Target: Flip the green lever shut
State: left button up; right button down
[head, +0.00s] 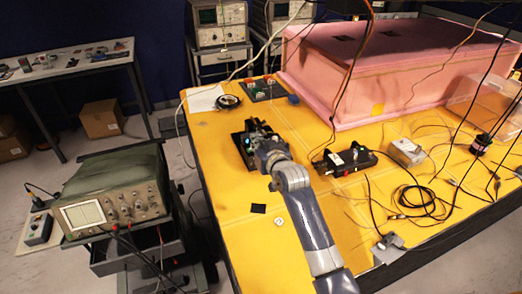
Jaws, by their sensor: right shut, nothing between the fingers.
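My right arm reaches up from the bottom of the head view over the yellow table (235,215). Its dark right gripper (252,135) is shut and empty, low over the left part of the table. A small blue-green spot shows at the gripper; I cannot tell whether it belongs to the gripper or to something under it. A small dark panel (254,94) with red and green parts lies beyond the gripper, apart from it. The parts are too small to tell whether one is the green lever or how it stands. My left gripper is out of view.
A pink foam enclosure (335,95) stands at the back. A black box (345,163), a metal box (406,152) and loose cables lie to the right of my arm. An oscilloscope (112,195) stands on a cart at left. The table's front left is mostly clear.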

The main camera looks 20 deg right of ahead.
jog(key=shift+a+b+v, duration=0.2)
jog(key=shift+b+v, duration=0.2)
jog(key=shift+v, duration=1.8)
jog(key=shift+r, duration=0.15)
